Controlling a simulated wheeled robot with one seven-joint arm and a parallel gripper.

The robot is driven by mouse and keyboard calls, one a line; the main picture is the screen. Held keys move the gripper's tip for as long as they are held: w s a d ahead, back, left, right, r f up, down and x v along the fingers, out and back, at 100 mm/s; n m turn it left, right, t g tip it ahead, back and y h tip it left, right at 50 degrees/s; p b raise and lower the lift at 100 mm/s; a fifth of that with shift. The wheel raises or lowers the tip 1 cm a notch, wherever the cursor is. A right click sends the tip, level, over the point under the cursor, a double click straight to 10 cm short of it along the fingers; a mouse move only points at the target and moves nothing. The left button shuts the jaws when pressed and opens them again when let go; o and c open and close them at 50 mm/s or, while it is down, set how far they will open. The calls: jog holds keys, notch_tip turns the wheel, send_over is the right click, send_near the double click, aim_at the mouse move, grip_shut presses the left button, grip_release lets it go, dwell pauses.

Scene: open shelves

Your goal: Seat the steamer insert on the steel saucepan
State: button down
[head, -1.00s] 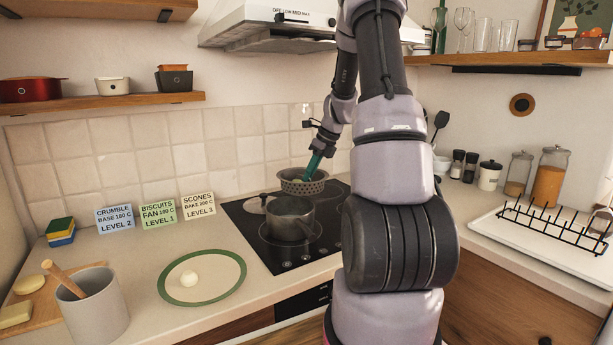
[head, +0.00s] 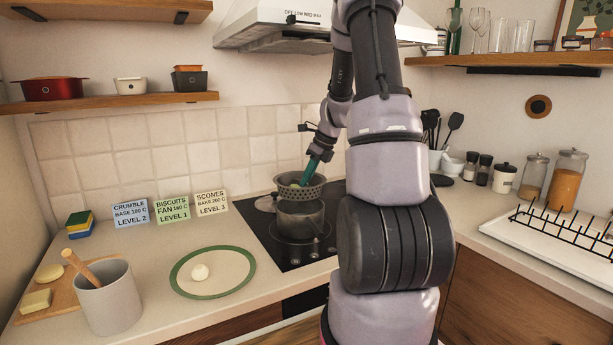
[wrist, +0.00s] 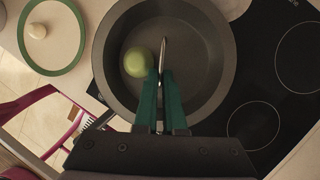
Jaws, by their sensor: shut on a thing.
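The steamer insert (head: 313,190) is a grey perforated bowl. In the wrist view, the insert (wrist: 112,62) is seen from above, with a round green item (wrist: 138,62) inside it. My gripper (head: 308,180) has teal fingers reaching down into the insert, shut on its thin upright centre piece; the fingers also show in the wrist view (wrist: 163,85). The steel saucepan (head: 298,220) stands on the hob directly below the insert in the head view. The insert overlaps its top edge there. I cannot tell whether they touch. The wrist view hides the saucepan under the insert.
The black hob (head: 264,224) has bare zones around the pan. A green-rimmed plate (head: 233,283) with a pale ball lies to the left, and a grey crock (head: 110,305) stands further left. The range hood (head: 270,28) hangs above. Jars and a drying rack (head: 560,228) are right.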

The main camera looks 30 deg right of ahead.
jog(key=shift+f, duration=4.15)
jog(key=c, duration=0.9)
grip_release()
jog(key=v, duration=1)
jog(key=shift+s+d+r, duration=0.1)
jog(key=shift+s+r, duration=0.05)
jog(key=shift+r, duration=0.2)
